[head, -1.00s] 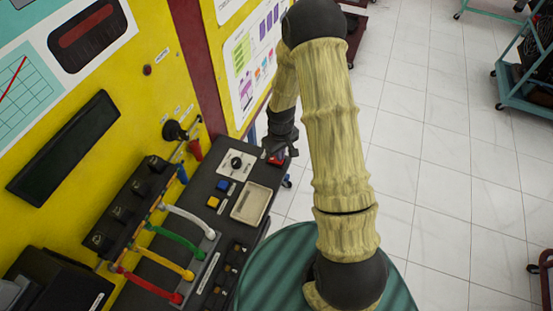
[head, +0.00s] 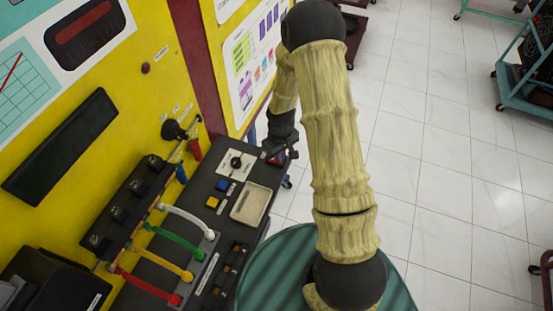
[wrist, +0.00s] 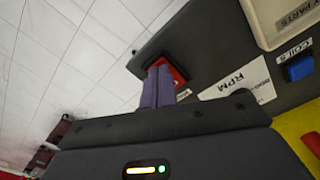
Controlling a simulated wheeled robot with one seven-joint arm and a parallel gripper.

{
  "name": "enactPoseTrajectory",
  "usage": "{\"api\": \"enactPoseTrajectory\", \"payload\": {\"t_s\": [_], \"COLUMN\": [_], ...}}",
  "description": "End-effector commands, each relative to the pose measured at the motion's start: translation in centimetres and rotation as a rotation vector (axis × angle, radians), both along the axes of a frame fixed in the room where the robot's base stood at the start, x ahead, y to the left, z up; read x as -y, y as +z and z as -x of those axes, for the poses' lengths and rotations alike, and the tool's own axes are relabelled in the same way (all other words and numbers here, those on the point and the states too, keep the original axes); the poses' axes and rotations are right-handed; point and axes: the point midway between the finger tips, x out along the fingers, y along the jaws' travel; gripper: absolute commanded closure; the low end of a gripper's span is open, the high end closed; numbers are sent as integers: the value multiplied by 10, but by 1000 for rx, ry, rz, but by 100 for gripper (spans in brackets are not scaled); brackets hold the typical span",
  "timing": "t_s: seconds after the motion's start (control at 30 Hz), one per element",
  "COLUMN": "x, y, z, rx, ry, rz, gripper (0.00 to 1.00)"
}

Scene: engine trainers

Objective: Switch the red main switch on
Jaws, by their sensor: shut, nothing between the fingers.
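The red main switch (wrist: 179,75) sits in a black frame at the edge of the dark console, upper middle of the wrist view. In the head view only a dark red bit of it (head: 277,161) shows, beside and under my gripper. My gripper (wrist: 160,70) is shut and empty. Its two purple fingers lie side by side, with their tips over the switch, hiding its left part. I cannot tell whether the tips press on it, nor which way the rocker is tipped. In the head view my gripper (head: 279,156) is at the console's far right corner.
The console (head: 228,220) carries a blue button (head: 223,185), a yellow button (head: 213,202), a black knob (head: 236,162) and a tray (head: 251,203). Coloured levers (head: 176,241) stand nearer. A yellow panel (head: 150,100) rises at left. Open tiled floor (head: 440,170) lies right.

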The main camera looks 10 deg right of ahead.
Motion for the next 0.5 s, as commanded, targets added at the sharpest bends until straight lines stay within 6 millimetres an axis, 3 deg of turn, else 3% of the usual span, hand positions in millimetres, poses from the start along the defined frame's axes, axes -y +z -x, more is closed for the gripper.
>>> {"api": "enactPoseTrajectory", "payload": {"t_s": [0.17,0.5], "x": [0,0], "y": [0,21], "z": [0,0], "rx": [1,0], "ry": [0,0], "rz": [0,0], "gripper": [100,100]}}
